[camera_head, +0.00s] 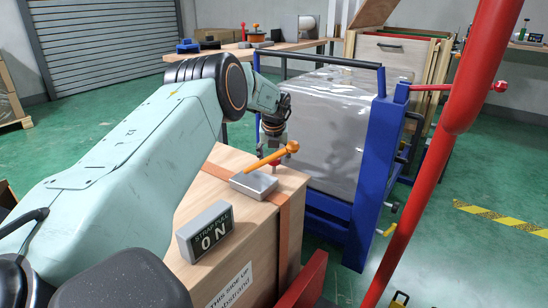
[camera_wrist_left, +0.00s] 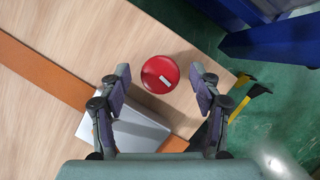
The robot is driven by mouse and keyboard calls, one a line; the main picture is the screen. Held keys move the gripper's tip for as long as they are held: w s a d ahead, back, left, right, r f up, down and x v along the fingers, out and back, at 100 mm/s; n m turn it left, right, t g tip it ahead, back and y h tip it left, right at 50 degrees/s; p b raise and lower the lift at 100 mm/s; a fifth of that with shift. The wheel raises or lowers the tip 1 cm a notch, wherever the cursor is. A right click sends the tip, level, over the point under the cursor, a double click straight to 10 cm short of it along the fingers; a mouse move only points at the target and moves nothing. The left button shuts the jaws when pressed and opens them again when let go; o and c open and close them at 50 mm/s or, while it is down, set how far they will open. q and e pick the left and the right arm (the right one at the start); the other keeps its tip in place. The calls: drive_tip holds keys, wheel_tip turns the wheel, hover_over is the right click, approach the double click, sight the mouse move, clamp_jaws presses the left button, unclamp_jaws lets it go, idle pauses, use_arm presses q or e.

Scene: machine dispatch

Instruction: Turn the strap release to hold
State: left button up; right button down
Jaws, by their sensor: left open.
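A red round knob (camera_wrist_left: 160,73) with a short pale mark sits by the crate top's edge. In the head view it shows as a small red piece (camera_head: 273,162) under my left gripper (camera_head: 273,145). A sign (camera_head: 205,230) reads "STRAP", partly legible, and "ON". My right gripper is not in view.
The wooden crate (camera_head: 240,245) has an orange strap (camera_head: 284,225) over it. A blue-framed cart (camera_head: 370,165) with a grey-wrapped load stands just behind right. A red post (camera_head: 440,150) crosses the right side.

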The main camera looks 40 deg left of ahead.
use_arm(q)
drive_tip(key=shift+c, duration=0.3)
drive_tip(key=c, duration=1.1)
drive_tip(key=shift+f+m+h+b, duration=0.1)
drive_tip(key=shift+m+h+b, duration=0.2)
drive_tip(key=shift+m+b, duration=0.75)
drive_tip(key=shift+m+t+b, duration=0.3)
drive_tip(key=shift+m+b, duration=0.15)
drive_tip(key=shift+b, duration=0.55)
drive_tip(key=shift+s, duration=0.1)
drive_tip(key=o, duration=1.2)
drive_tip(key=shift+c, duration=0.2)
drive_tip(key=shift+r, duration=0.2)
